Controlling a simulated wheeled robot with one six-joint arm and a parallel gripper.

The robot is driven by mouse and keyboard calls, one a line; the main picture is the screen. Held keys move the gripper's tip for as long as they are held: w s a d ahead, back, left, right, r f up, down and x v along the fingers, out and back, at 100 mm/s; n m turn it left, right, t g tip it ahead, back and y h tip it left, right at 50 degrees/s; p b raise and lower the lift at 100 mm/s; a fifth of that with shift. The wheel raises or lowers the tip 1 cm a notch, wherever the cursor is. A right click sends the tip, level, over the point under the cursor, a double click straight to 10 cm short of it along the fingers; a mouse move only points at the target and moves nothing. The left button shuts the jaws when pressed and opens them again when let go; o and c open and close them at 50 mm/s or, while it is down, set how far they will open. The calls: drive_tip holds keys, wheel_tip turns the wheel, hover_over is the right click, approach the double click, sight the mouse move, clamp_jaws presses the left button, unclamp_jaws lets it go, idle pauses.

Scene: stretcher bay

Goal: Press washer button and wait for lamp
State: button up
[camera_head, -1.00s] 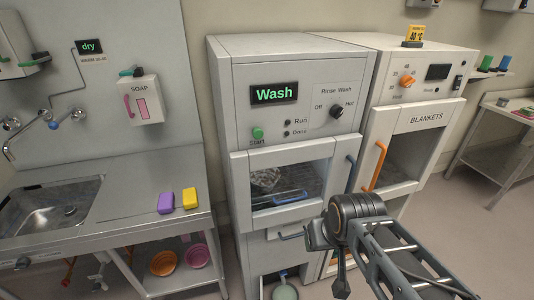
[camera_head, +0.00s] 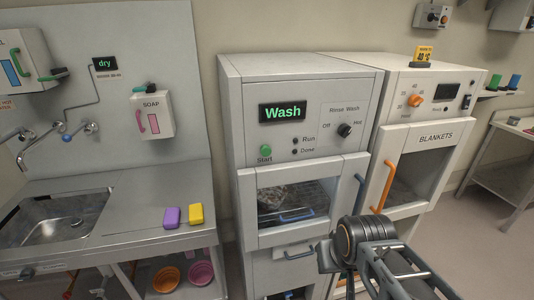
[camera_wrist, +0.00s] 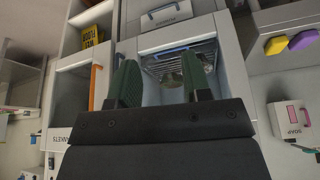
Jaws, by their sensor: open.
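The washer (camera_head: 300,75) is a grey cabinet with a display reading "Wash" in green. Its green Start button (camera_head: 265,151) is at the lower left of the panel. The small Run lamp (camera_head: 295,140) and Done lamp (camera_head: 295,152) both look dark. The wrist picture is upside down, and the button is hidden there. In the head view my arm is at lower right; its fingers cannot be made out.
The blanket cabinet (camera_head: 425,112), with an orange handle (camera_head: 381,187), stands right of the washer. A sink counter (camera_head: 140,215) with a purple sponge (camera_head: 171,217) and a yellow sponge (camera_head: 196,214) is at left. A blue handle (camera_head: 360,192) sticks out at the washer's door edge.

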clamp_jaws()
idle(1.3)
